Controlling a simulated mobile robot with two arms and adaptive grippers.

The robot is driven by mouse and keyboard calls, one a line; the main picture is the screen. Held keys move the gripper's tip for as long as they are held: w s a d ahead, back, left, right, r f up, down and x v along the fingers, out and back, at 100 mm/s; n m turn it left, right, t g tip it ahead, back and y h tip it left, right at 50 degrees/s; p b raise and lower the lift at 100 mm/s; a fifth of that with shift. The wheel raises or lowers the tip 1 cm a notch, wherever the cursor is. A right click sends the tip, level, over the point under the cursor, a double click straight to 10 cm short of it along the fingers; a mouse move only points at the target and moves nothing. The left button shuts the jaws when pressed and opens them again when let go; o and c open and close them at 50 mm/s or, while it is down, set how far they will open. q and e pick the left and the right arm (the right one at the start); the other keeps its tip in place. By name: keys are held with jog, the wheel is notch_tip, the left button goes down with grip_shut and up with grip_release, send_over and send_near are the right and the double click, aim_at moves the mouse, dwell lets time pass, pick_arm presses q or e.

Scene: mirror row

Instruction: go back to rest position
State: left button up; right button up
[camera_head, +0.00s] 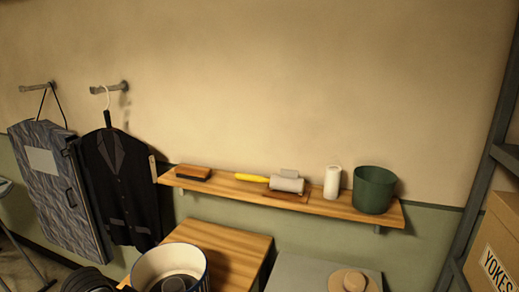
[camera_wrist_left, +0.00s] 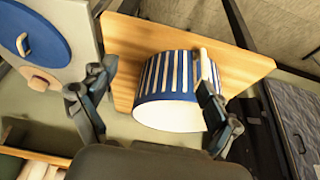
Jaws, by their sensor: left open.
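My left gripper (camera_wrist_left: 142,95) shows in the left wrist view with its two dark fingers wide apart and nothing between the tips. Beyond the fingers stands a blue-and-white striped round container (camera_wrist_left: 165,85) with a white inside; the right finger overlaps its edge in the picture. I cannot tell the exact gap between them. The same container (camera_head: 152,262) is at the bottom of the head view, on a wooden table. Dark shapes at the bottom left of the head view cannot be made out clearly. My right gripper is in neither view.
The wooden tabletop (camera_head: 238,243) stands beside a grey surface (camera_head: 295,271) with a beige round piece. A blue lid (camera_wrist_left: 38,22) with a handle shows in the wrist view. A wall shelf (camera_head: 240,190) holds brushes, a white bottle and a green pot (camera_head: 374,190). Garments hang left; a cardboard box (camera_head: 495,245) is right.

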pick_arm(q)
jog(key=s+d+f, duration=0.8)
jog(key=s+d, duration=0.1)
jog(key=s, duration=0.3)
jog(key=s+a+f+n+y, duration=0.1)
jog(key=s+a, duration=0.1)
jog(key=s, duration=0.4)
jog(key=s+a+f+n+y, duration=0.1)
jog(key=s+a+f+n, duration=0.1)
jog(key=s, duration=0.4)
notch_tip(320, 180, down, 28)
jog(key=s+g+b, duration=0.2)
jog(key=s+a+f+m+g+b, duration=0.1)
jog(key=s+a+f, duration=0.1)
jog(key=s+f, duration=1.4)
jog(key=shift+a, duration=0.3)
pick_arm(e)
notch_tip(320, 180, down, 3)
